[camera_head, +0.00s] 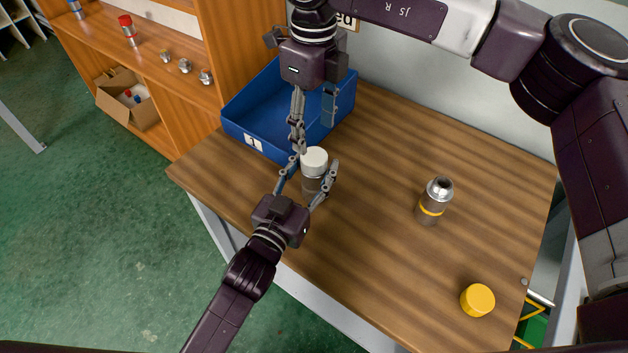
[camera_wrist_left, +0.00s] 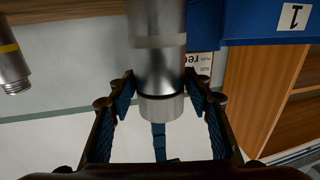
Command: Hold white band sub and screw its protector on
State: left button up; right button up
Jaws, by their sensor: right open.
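The white band sub (camera_head: 312,186) is a grey metal cylinder standing upright near the table's left edge. It fills the middle of the left wrist view (camera_wrist_left: 158,65). Its white protector (camera_head: 314,158) sits on its top end, with a dark line between them in the left wrist view (camera_wrist_left: 160,108); I cannot tell how far it is threaded. My left gripper (camera_head: 308,178) has a finger on each side of the sub and appears shut on it. My right gripper (camera_head: 314,132) is open above, one fingertip close to the protector's left side, the other finger farther back and higher.
A blue bin (camera_head: 246,112) labelled 1 stands just behind the sub. A yellow-banded sub (camera_head: 434,200) stands to the right, and a yellow protector (camera_head: 478,300) lies near the front right. Wooden shelves (camera_head: 185,95) stand at the left. The middle of the table (camera_head: 370,230) is clear.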

pick_arm(q)
grip_shut()
pick_arm(e)
jog(key=n, duration=0.3)
jog(key=shift+n, duration=0.3)
jog(key=n, duration=1.3)
jog(key=shift+n, duration=0.3)
jog(key=n, duration=1.8)
jog(key=shift+n, duration=0.4)
